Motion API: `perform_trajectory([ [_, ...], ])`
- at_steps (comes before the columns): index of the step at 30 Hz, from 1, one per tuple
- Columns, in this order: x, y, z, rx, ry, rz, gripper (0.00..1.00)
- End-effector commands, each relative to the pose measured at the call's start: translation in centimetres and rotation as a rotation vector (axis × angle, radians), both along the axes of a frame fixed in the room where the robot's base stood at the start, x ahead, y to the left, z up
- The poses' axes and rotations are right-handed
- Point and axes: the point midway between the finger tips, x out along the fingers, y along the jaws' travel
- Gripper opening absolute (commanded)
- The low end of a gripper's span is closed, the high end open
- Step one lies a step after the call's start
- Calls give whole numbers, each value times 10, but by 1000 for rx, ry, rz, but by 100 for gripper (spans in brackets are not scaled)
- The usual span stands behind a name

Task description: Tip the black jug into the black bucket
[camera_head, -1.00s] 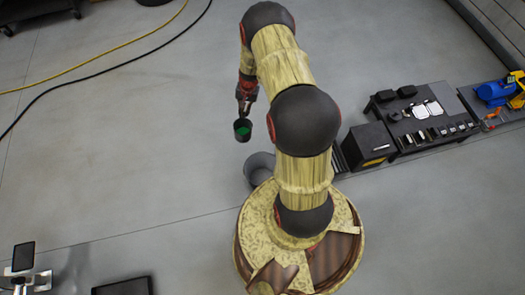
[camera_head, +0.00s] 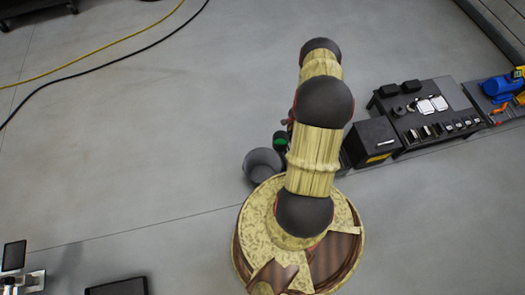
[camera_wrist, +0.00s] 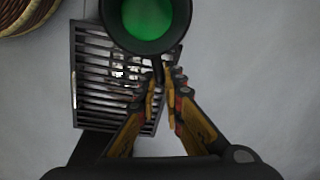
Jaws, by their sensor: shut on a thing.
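The black jug (camera_wrist: 147,44) is in the wrist view at the top, with bright green contents showing through its round mouth. My gripper (camera_wrist: 163,88) is shut on the jug's handle. In the head view the jug (camera_head: 280,141) is partly hidden by my arm, which also hides most of the gripper. The jug looks upright, with the green still inside. The bucket (camera_head: 262,167), dark grey to black in this light, stands on the floor beside my base. The jug appears just up and right of its rim in the head view. The bucket does not show in the wrist view.
A slatted dark rack (camera_wrist: 88,98) lies below the jug in the wrist view. A black cabinet (camera_head: 372,140) and a low bench (camera_head: 452,98) with small items stand to the right. Open floor lies to the left, with yellow and black cables at upper left.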

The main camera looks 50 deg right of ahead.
Motion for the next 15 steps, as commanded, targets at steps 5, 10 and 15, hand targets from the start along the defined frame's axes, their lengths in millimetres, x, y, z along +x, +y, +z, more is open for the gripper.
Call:
perform_trajectory([
  [5, -28, -11, -29, -3, 5, -100, 0],
  [10, -38, -16, -38, -6, 6, -141, 0],
  [15, -40, -16, -39, -6, 7, -147, 0],
])
